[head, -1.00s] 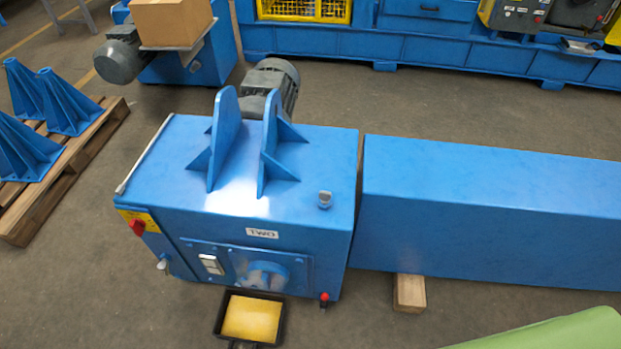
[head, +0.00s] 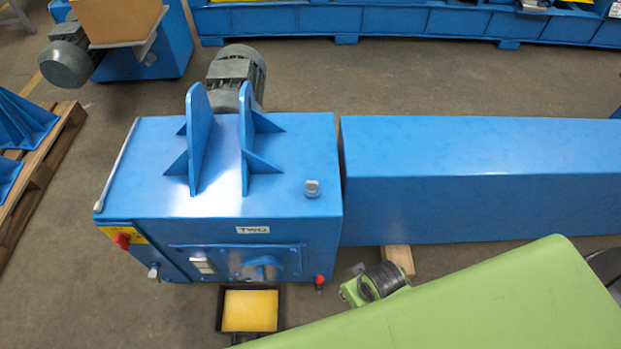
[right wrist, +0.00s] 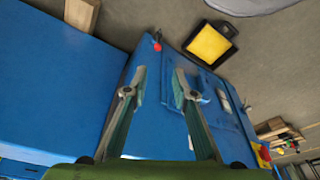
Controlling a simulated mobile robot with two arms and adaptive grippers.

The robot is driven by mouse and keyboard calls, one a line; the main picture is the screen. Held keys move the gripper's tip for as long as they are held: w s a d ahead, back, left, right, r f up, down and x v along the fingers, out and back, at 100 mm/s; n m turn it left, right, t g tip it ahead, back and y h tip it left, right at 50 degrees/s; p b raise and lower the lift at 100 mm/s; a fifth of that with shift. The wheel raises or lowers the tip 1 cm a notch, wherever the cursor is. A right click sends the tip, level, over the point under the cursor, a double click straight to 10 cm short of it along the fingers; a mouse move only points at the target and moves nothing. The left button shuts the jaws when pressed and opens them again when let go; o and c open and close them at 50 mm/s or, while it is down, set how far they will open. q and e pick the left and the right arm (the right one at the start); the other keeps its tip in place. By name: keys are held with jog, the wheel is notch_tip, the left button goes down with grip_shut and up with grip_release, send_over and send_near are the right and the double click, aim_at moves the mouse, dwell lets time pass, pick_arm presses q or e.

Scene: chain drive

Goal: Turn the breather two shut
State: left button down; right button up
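The blue drive box marked TWO (head: 215,165) stands at the middle left of the head view. The breather (head: 312,188), a small grey cap on a short neck, stands upright on its top near the right front corner. At this size I cannot tell whether it is shut. My right arm (head: 480,300) comes in from the lower right, its gripper not clearly visible there. In the right wrist view, my right gripper (right wrist: 160,71) has its two fingers apart with nothing between them, pointing toward the blue box (right wrist: 150,125). The breather is not visible there. My left gripper is out of view.
Two upright blue plates (head: 220,145) stand on the box, with a grey motor (head: 237,75) behind. A long blue housing (head: 480,180) lies to the right. A red knob (head: 319,281) and a black-rimmed yellow tray (head: 250,311) are in front.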

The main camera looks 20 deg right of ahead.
jog(key=w+a+r+n+y+p, duration=0.1)
jog(key=w+a+r, duration=0.1)
jog(key=r, duration=0.3)
jog(key=w+a+r+n, duration=0.1)
jog(key=w+a+r, duration=0.15)
jog(key=r, duration=0.25)
jog(key=n+g+h, duration=0.1)
jog(key=n+g, duration=0.2)
jog(key=n, duration=0.7)
send_near(312, 182)
jog(key=shift+m, duration=0.3)
jog(key=f, duration=1)
jog(key=shift+s+a+f, duration=0.1)
jog(key=shift+a+f, duration=0.05)
jog(key=shift+a, duration=0.05)
grip_shut()
